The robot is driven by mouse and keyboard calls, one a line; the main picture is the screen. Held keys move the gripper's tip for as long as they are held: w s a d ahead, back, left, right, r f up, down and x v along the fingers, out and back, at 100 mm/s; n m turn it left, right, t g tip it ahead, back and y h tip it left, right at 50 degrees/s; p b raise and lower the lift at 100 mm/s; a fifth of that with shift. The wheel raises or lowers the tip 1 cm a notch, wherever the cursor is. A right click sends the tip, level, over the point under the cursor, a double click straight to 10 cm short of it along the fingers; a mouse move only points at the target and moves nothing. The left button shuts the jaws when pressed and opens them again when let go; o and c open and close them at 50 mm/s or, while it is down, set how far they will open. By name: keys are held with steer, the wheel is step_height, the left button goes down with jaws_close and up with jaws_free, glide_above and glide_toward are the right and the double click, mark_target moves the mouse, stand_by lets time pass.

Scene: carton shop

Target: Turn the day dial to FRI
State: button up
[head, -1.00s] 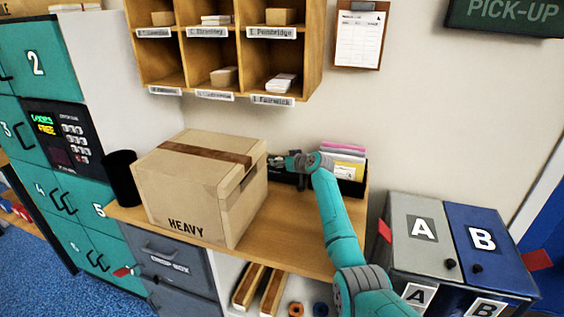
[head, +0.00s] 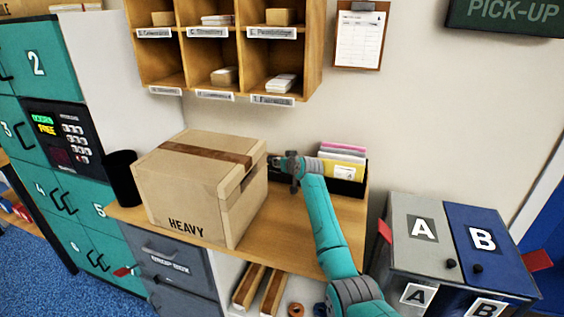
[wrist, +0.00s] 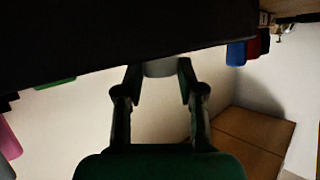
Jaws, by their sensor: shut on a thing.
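My gripper (head: 274,161) is at the back of the counter, just right of the heavy carton, its tips partly hidden by the carton's edge. In the wrist view my gripper (wrist: 160,72) has its two fingers closed on the sides of a short grey round knob (wrist: 160,68). The knob sits against a large dark body (wrist: 100,40) that fills the top of that view. I take the knob to be the day dial, but no day letters or pointer can be read. In the head view the dial is hidden behind the carton and my gripper.
The carton marked HEAVY (head: 190,190) stands on the wooden counter (head: 290,235) left of my arm. A black tray of envelopes (head: 345,185) is close on the right. Pigeonholes (head: 225,50) hang above. Bins A (head: 410,225) and B (head: 480,235) stand at right.

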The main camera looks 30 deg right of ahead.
steer(key=shift+w+a+f+m+g+h, duration=0.15)
steer(key=shift+m+g+h, duration=0.25)
steer(key=shift+m+h, duration=0.6)
steer(key=shift+s+a+f+m+g+h, duration=0.15)
steer(key=shift+m+g+h, duration=0.25)
steer(key=shift+m+h, duration=0.55)
steer(key=shift+w+h, duration=0.1)
steer(key=shift+h, duration=0.25)
steer(key=o, duration=1.1)
steer(key=shift+o, duration=0.2)
steer(key=shift+r, duration=0.15)
steer(key=shift+s+a+r, duration=0.15)
steer(key=shift+s+a, duration=0.05)
steer(key=shift+s, duration=0.05)
steer(key=shift+v, duration=3.4)
